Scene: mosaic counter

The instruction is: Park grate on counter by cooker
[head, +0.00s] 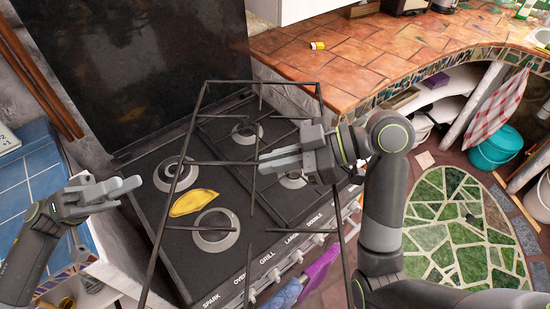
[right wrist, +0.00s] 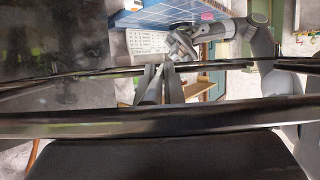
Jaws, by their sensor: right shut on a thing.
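The black wire grate (head: 204,104) is in the air, tilted, above the cooker (head: 180,253) in the head view. My right gripper (head: 275,160) is shut on one of its thin bars. In the right wrist view, the right gripper's fingers (right wrist: 152,82) meet at a bar of the grate (right wrist: 220,66). My left gripper (head: 124,187) is empty and open, left of the cooker and apart from the grate. The tiled counter (head: 340,72) lies right of the cooker. My right gripper and arm hide part of the grate and the burners.
A yellow, curved piece (head: 194,202) lies on the cooker between bare burners. A small yellow container (head: 317,46) lies on the counter, with appliances (head: 405,6) farther back. The counter's front left area is clear. A blue-tiled surface (head: 28,180) is at the left.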

